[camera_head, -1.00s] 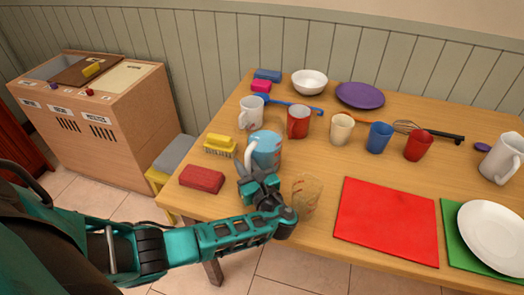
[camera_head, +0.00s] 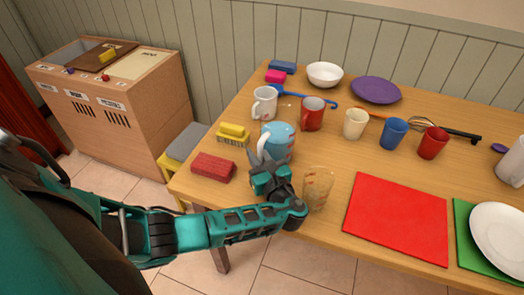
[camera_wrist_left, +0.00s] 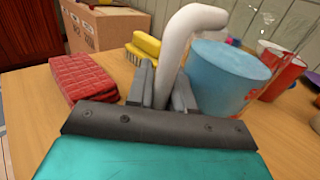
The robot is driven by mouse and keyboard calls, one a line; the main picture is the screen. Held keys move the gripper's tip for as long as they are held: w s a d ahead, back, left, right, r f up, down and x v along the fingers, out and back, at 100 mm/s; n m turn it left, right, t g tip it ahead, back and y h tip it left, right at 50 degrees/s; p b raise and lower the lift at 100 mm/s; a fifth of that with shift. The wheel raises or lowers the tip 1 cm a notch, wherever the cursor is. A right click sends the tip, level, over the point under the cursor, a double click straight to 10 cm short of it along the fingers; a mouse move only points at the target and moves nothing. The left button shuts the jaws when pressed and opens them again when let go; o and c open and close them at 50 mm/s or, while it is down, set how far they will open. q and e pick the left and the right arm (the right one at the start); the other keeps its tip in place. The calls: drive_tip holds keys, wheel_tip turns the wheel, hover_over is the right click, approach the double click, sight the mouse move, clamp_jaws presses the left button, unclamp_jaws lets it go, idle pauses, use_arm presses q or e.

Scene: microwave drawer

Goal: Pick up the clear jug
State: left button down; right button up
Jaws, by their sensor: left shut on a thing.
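A light blue jug with a white handle (camera_head: 279,140) stands on the wooden table in the head view. It also shows in the left wrist view (camera_wrist_left: 222,75), right of the fingers. My left gripper (camera_head: 264,166) is at its near side, shut on the white handle, which rises between the two fingers (camera_wrist_left: 166,92). The fingers hide the handle's lower part. A clear see-through jug with reddish markings (camera_head: 318,187) stands at the table's front edge, right of my left gripper and partly behind my wrist. My right gripper is not in view.
A red sponge (camera_head: 213,167) and a yellow brush (camera_head: 233,134) lie to the left. A white mug (camera_head: 265,102), a red mug (camera_head: 312,113) and several cups stand behind. A red board (camera_head: 397,220) lies right of the clear jug. The wooden table (camera_head: 245,190) has little free room here.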

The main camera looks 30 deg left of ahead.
use_arm(q)
wheel_tip(320, 180, up, 20)
drive_tip(key=p, duration=0.2)
drive_tip(key=shift+w, duration=0.1)
idle(1.3)
